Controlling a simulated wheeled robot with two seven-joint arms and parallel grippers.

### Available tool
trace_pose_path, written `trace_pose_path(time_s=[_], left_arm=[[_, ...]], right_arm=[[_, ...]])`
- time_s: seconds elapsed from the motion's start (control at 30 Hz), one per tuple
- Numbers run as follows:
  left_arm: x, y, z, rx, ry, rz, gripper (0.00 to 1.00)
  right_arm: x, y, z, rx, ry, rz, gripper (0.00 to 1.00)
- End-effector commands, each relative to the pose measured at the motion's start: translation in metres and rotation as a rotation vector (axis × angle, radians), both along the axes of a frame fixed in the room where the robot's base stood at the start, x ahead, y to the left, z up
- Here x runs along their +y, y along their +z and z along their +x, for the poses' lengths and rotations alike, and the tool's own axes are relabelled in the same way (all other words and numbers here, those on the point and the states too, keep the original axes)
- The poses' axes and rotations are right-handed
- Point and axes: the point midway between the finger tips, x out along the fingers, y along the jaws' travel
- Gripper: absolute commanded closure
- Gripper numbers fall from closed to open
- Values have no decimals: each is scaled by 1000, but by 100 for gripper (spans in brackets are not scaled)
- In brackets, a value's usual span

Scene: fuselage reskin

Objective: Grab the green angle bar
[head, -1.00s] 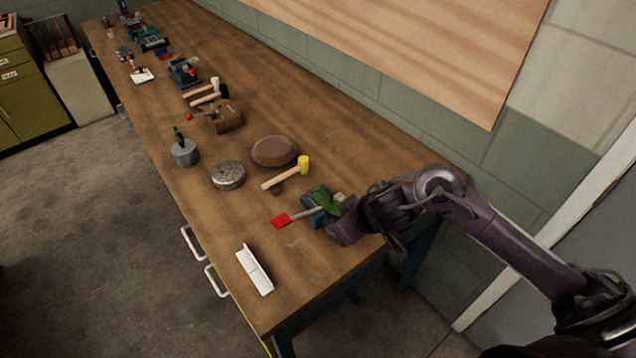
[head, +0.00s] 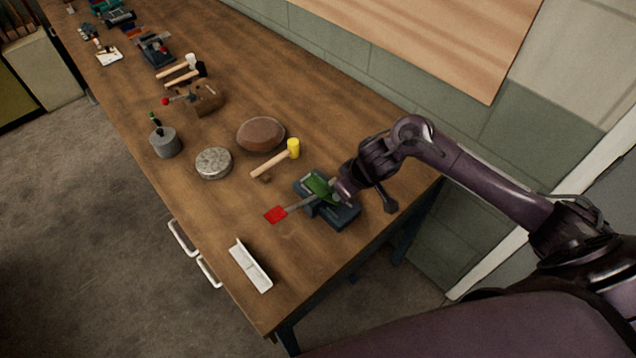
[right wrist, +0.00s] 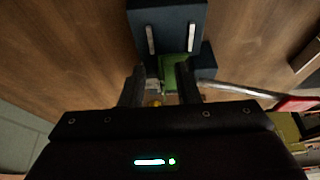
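The green angle bar (head: 320,188) is at a dark blue-grey vise (head: 345,214) near the table's right end. It also shows in the right wrist view (right wrist: 174,72), just ahead of and partly behind my fingers. My right gripper (head: 338,190) is right beside the bar. In the right wrist view its two dark fingers (right wrist: 160,80) stand apart, with part of the green bar in view between them. I cannot tell whether they touch it. The vise's red-ended handle (head: 276,214) points left. My left gripper is not in view.
A white angle piece (head: 250,265) lies near the table's front edge. A yellow-headed mallet (head: 276,158), a brown rounded pad (head: 261,134) and a grey disc (head: 213,163) lie left of the vise. Several tools lie farther back. The tabletop right of the white piece is clear.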

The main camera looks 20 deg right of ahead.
Motion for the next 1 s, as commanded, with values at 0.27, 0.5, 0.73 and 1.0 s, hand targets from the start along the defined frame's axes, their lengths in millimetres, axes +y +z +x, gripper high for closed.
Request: trace_pose_path(time_s=[0.27,0.5,0.73,1.0], left_arm=[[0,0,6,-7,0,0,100],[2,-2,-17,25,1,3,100],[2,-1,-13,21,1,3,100],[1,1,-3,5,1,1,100]], right_arm=[[0,0,0,0,0,-1,81],[0,0,0,0,0,-1,100],[0,0,0,0,0,-1,100],[0,6,1,-2,1,-1,100]])
